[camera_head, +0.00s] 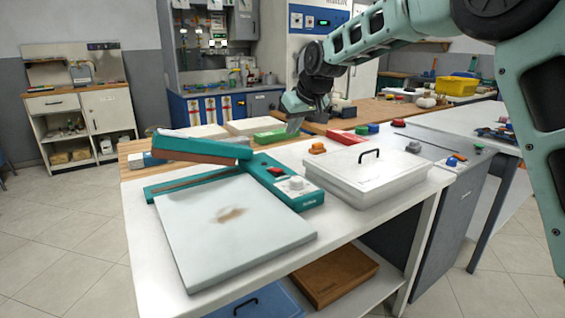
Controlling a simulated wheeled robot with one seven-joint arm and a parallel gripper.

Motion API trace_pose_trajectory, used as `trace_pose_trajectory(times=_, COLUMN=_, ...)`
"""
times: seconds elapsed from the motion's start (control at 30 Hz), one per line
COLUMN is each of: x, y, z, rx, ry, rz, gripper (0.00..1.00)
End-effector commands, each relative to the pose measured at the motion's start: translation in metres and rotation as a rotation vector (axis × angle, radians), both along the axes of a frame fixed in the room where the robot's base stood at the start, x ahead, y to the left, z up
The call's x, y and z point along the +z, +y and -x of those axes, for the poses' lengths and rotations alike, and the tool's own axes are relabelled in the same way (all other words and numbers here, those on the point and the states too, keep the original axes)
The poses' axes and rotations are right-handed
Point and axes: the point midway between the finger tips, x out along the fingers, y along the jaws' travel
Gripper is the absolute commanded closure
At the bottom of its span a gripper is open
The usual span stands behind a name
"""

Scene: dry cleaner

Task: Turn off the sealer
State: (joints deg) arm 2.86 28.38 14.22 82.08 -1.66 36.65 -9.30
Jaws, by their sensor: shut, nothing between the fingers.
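The sealer is a teal machine (310,201) on the white table. Its hinged arm (203,146) is raised at the back left. Its control box on the right carries a small red switch (276,171) and a white knob (296,184). I cannot tell the switch's position at this size. My gripper (293,126) is shut and empty. In the picture it appears above and behind the control box, near a green block (270,136), and apart from the switch.
A pale board (225,245) with a brown mark lies in front of the sealer. A white lidded box (372,178) with a black handle stands to its right. Small coloured pieces and a red block (346,137) lie behind. A brown box (335,275) sits on the lower shelf.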

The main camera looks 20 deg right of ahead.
Motion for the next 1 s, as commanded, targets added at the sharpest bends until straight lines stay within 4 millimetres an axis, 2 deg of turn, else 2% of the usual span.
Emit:
trace_pose_trajectory(times=0.17, x=-0.006, y=0.001, z=-0.003, rx=0.001, ry=0.002, rz=0.000, gripper=1.00)
trace_pose_trajectory(times=0.27, x=-0.016, y=0.004, z=-0.010, rx=0.000, ry=0.001, rz=-0.001, gripper=1.00)
trace_pose_trajectory(times=0.7, x=-0.089, y=0.019, z=-0.054, rx=0.000, ry=0.004, rz=-0.001, gripper=1.00)
trace_pose_trajectory(times=0.8, x=-0.104, y=0.016, z=-0.049, rx=0.000, ry=0.004, rz=0.000, gripper=1.00)
trace_pose_trajectory(times=1.0, x=-0.120, y=0.016, z=-0.046, rx=0.000, ry=0.001, rz=-0.001, gripper=1.00)
